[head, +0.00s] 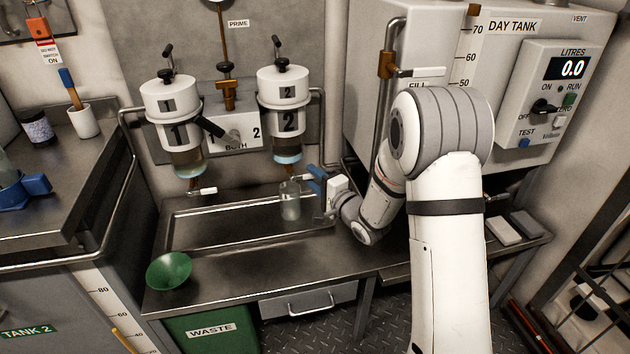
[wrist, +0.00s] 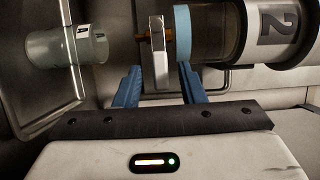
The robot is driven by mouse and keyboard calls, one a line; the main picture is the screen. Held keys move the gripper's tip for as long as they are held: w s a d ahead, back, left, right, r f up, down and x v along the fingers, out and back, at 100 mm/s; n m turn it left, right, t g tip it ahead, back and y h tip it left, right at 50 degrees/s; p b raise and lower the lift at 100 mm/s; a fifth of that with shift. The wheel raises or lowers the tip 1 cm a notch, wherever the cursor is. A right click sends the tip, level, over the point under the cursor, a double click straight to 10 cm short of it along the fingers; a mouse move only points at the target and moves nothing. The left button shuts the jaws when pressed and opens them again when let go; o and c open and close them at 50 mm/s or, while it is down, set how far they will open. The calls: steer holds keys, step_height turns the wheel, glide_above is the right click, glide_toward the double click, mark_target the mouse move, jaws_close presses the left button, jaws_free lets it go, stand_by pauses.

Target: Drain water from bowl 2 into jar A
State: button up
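Filter 2 (head: 283,95) hangs on the wall, its clear bowl 2 (head: 287,147) at the bottom. A light blue band (wrist: 185,38) shows at the bowl's lower end in the wrist view. A clear jar (head: 290,204) stands upright on the tray below bowl 2. My gripper (head: 316,181) is open beside the drain, right of the jar. In the wrist view, the pale drain lever (wrist: 160,55) lies between the blue fingers (wrist: 159,80), with gaps on both sides.
Filter 1 (head: 172,110) hangs to the left, with a black-handled selector (head: 232,131) between. The metal tray (head: 185,238) is mostly clear. A green funnel (head: 169,271) sits at the bench's front left above the waste bin (head: 212,330). The day tank (head: 437,75) stands behind my arm.

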steer(key=shift+c, duration=0.4)
jaws_close()
